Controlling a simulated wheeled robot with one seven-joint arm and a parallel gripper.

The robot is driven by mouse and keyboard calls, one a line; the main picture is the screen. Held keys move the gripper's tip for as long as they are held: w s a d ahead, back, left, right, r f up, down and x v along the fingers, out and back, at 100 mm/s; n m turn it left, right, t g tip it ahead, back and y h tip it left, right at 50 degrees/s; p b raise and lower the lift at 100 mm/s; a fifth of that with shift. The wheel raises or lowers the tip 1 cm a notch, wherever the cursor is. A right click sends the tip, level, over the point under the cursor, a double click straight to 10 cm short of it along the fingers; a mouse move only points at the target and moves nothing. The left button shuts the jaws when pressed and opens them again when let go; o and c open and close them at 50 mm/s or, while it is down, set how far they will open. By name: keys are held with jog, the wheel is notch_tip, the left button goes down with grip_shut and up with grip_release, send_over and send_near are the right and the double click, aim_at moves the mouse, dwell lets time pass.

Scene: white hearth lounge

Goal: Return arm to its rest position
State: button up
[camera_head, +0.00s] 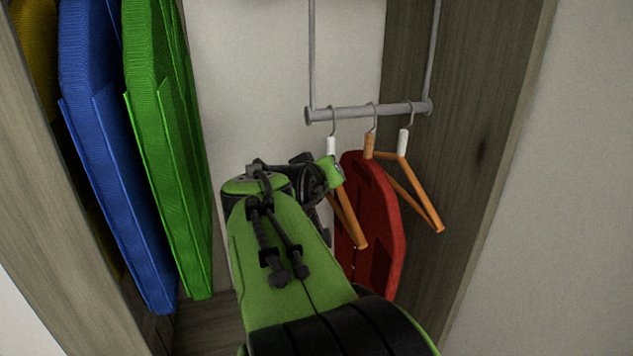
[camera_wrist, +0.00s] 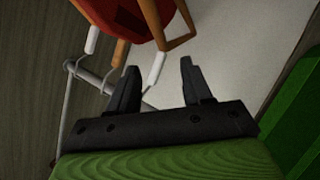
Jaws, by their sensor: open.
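A wooden hanger (camera_head: 420,193) with a white neck hangs bare at the rail's right. Another white-necked hanger (camera_head: 331,147) hangs at its left, partly hidden by my arm.
Green (camera_head: 165,130) and blue (camera_head: 110,150) garments hang at the left, with a yellow one (camera_head: 38,45) partly hidden behind. The wardrobe's right wooden wall (camera_head: 470,130) stands close to the rail. The pale back panel (camera_head: 250,80) is bare above my arm.

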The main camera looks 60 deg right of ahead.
jog(key=v, duration=0.6)
jog(key=w+a+f+n+t+y, duration=0.3)
jog(key=w+a+f+y, duration=0.15)
jog(key=a, duration=0.45)
jog(key=s+a+f+n+y, duration=0.2)
jog(key=a+f+y, duration=0.2)
jog(key=a, duration=0.7)
jog(key=s+a+f+n+y, duration=0.3)
jog(key=a+f, duration=0.5)
jog(key=a, duration=0.3)
jog(key=shift+s+f+n+y, duration=0.3)
jog(key=shift+s+f+y, duration=0.05)
jog(key=shift+y, duration=0.5)
